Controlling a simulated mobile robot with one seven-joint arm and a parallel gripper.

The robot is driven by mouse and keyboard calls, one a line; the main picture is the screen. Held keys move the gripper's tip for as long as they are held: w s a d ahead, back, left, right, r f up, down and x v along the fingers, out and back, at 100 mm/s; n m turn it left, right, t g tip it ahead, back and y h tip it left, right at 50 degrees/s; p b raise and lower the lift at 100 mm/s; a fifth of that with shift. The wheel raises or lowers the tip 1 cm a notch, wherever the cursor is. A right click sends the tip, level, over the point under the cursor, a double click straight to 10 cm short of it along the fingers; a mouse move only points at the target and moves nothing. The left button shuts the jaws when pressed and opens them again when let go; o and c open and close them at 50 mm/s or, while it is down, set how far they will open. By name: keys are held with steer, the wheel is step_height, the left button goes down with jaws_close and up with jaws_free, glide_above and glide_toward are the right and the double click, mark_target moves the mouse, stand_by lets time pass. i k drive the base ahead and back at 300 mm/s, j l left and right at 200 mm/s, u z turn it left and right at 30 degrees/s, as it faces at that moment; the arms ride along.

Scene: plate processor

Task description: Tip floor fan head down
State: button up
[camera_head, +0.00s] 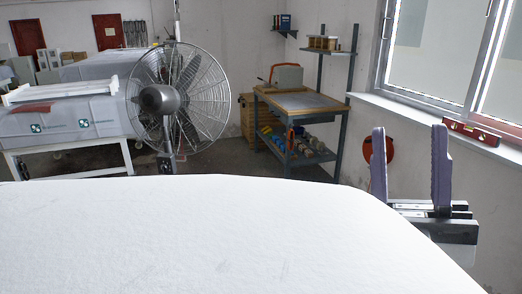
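The floor fan (205,95) stands left of the middle in the head view, with a round wire cage and a dark grey motor housing (160,99) on its left side. Its head is upright, with the cage turned toward the right. The lower part of its stand is hidden behind my white body. My gripper (409,150) is at the right, far from the fan, with two purple fingers pointing up. The fingers are wide apart with nothing between them.
A workbench (300,103) with shelves of coloured items stands behind, right of the fan. A machine with white covers (70,115) stands at the left. A window sill (430,112) bears a red level (471,133). Some floor between fan and workbench is clear.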

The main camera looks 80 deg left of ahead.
mark_target(162, 100)
steer(key=u, duration=3.2)
steer(key=i+l, duration=0.65)
steer(key=l, duration=0.15)
steer(key=i+l+u, duration=0.1)
steer(key=i+l, duration=0.5)
steer(key=l, duration=0.25)
steer(key=i+l, duration=0.3)
steer(key=i+l+u, duration=0.1)
steer(key=i+l, duration=0.2)
steer(key=l, duration=0.25)
steer(key=i+l, duration=0.3)
steer(key=l, duration=0.15)
steer(key=i+j, duration=0.15)
steer(key=j, duration=0.15)
steer(key=i+j, duration=0.15)
steer(key=j, duration=0.15)
steer(key=i+j, duration=0.1)
steer(key=j, duration=0.2)
